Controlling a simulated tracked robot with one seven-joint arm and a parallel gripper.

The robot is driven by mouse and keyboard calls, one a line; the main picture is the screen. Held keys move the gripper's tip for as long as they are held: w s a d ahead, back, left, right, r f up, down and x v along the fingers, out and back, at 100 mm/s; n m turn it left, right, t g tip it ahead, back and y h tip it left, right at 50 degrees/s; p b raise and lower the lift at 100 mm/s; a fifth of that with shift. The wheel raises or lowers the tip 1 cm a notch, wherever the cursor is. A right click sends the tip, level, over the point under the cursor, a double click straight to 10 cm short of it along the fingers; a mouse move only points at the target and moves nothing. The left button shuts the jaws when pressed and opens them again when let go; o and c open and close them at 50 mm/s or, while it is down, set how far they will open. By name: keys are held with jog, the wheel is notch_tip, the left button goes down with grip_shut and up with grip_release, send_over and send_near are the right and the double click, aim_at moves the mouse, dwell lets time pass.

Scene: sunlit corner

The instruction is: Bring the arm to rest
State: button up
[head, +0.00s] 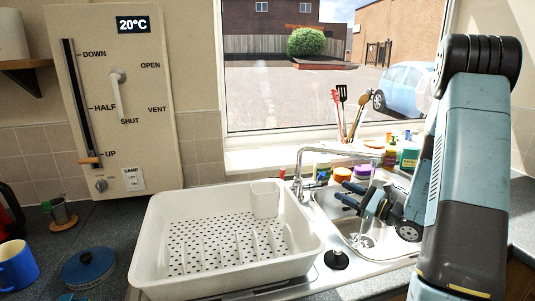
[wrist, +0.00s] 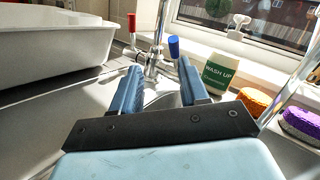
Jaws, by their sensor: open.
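My gripper (head: 346,193) is open and empty over the sink (head: 352,232), its fingers pointing left toward the chrome tap (head: 299,170). My arm comes in from the right side of the head view and bends down to the gripper. In the wrist view the two blue fingers of my gripper (wrist: 160,72) stand apart with nothing between them. Beyond them show the tap base and its red-topped and blue-topped handles. I cannot tell whether the fingers touch anything.
A white dish rack (head: 172,275) stands left of the sink. Bottles and sponges line the sill behind, including a wash-up bottle (wrist: 219,75). A utensil pot holds spatulas (head: 342,95). A black plunger (head: 337,259) stands in front of the sink. A blue mug (head: 18,268) is far left.

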jog(key=s+a+r+n+g+h, duration=0.1)
jog(key=s+a+r+n+g, duration=0.45)
jog(key=s+a+n, duration=0.2)
jog(key=s+a+r+n+g+h, duration=0.1)
jog(key=s+a+r+n+g, duration=0.3)
jog(key=s+a+n+g, duration=0.4)
jog(key=s+d+r+n+t+h, duration=0.2)
jog(key=s+d+r+n+h, duration=0.1)
jog(key=s+h, duration=0.3)
jog(key=s+d+r+n+t+h, duration=0.3)
jog(key=s+d+r+h, duration=0.2)
jog(key=s+h, duration=0.1)
jog(key=shift+s+d+n+t, duration=0.35)
jog(key=shift+s, duration=0.45)
